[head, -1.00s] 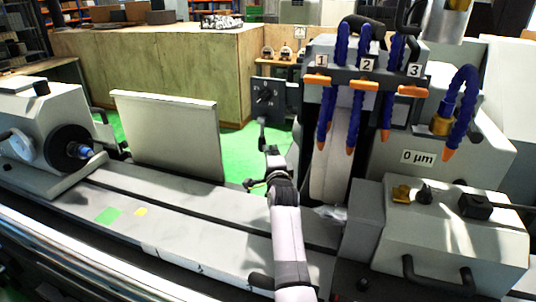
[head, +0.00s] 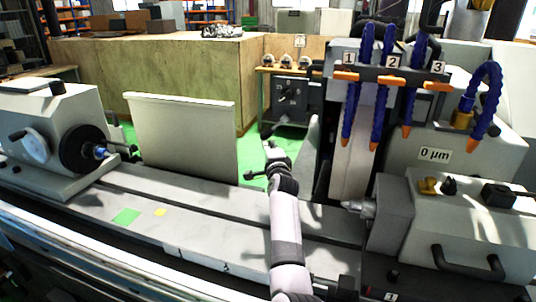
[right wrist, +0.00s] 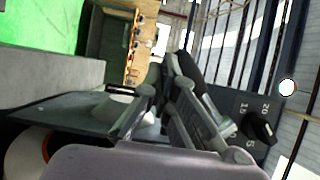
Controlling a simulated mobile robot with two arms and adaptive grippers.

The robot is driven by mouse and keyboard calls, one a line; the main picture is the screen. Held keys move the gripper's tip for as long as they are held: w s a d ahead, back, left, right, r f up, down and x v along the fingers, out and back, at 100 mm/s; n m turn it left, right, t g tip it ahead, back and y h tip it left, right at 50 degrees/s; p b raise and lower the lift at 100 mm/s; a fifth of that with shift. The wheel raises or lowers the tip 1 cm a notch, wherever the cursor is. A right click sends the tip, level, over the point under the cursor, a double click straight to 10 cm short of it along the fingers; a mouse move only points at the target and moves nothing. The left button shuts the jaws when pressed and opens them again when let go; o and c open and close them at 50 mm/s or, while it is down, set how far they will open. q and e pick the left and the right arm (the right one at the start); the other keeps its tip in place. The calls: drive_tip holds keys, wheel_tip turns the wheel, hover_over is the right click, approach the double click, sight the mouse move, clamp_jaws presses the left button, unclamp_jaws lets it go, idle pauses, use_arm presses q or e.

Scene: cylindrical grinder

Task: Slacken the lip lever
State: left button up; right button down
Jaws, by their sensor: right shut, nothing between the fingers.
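My right gripper (head: 272,152) is above the far side of the machine bed, left of the grinding wheel's guard. Its fingers are shut and empty; they also show in the right wrist view (right wrist: 182,72). I cannot tell for certain which part is the lip lever. Small black levers show at the left head (head: 18,136) and beside its chuck (head: 131,149), well left of the gripper. Three orange levers (head: 391,81) sit under the labels 1, 2 and 3 at the upper right. My left gripper is not in view.
A pale upright panel (head: 180,132) stands behind the bed (head: 215,215). A tailstock block (head: 455,215) with a black handle is at the right. Blue hoses (head: 381,105) hang over the wheel. A dial box (head: 290,97) stands behind; a numbered knob (right wrist: 263,131) shows in the wrist view.

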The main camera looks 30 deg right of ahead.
drive_tip(key=shift+w+a+r+m+t+h, duration=0.3)
drive_tip(key=shift+w+a+r+m, duration=0.1)
drive_tip(key=shift+w+r+m, duration=0.25)
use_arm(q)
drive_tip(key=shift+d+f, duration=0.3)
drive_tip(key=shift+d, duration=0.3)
use_arm(e)
drive_tip(key=shift+r, duration=0.1)
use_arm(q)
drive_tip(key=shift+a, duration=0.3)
